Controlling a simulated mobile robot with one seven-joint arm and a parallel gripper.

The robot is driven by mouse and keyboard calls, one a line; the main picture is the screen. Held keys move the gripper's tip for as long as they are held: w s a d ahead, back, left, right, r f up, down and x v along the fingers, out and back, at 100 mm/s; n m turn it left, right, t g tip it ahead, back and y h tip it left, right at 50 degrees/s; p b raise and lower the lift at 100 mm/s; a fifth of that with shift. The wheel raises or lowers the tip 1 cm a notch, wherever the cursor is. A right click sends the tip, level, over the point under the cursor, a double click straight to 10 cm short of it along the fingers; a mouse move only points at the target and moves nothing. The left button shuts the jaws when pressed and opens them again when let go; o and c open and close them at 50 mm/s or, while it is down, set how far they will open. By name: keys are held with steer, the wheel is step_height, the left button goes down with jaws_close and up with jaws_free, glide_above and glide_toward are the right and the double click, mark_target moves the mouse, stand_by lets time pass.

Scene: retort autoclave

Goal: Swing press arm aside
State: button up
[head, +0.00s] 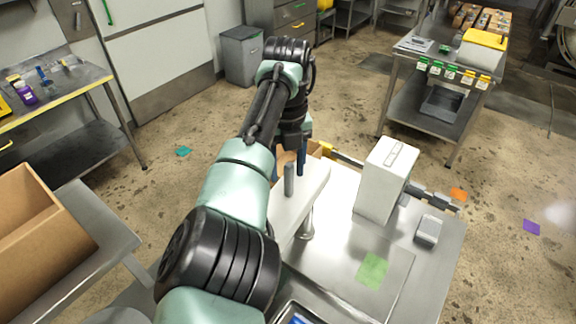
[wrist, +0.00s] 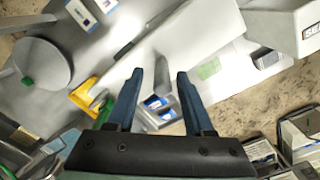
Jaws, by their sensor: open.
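The press arm (head: 309,187) is a long pale beam above the steel table, next to a metal post (head: 307,222). A grey upright handle peg (head: 289,180) stands on it. In the wrist view the beam (wrist: 195,32) crosses the upper middle, and the peg (wrist: 162,72) shows between my fingertips. My gripper (head: 288,160) is open, with blue fingers above the beam at the peg. In the wrist view my gripper (wrist: 160,76) shows gaps on both sides of the peg. I cannot tell how far down the peg the fingers reach. My arm hides part of the beam.
A white box (head: 385,180) and a small grey device (head: 428,230) stand on the steel table (head: 340,265), right of the beam. A green patch (head: 373,269) lies there. A yellow bracket (wrist: 86,95) and a round grey disc (wrist: 42,65) show in the wrist view.

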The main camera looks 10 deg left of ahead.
steer(key=shift+d+r, duration=0.1)
steer(key=shift+r+b, duration=0.3)
steer(key=shift+r, duration=0.05)
step_height(320, 180, up, 12)
steer(key=b, duration=0.2)
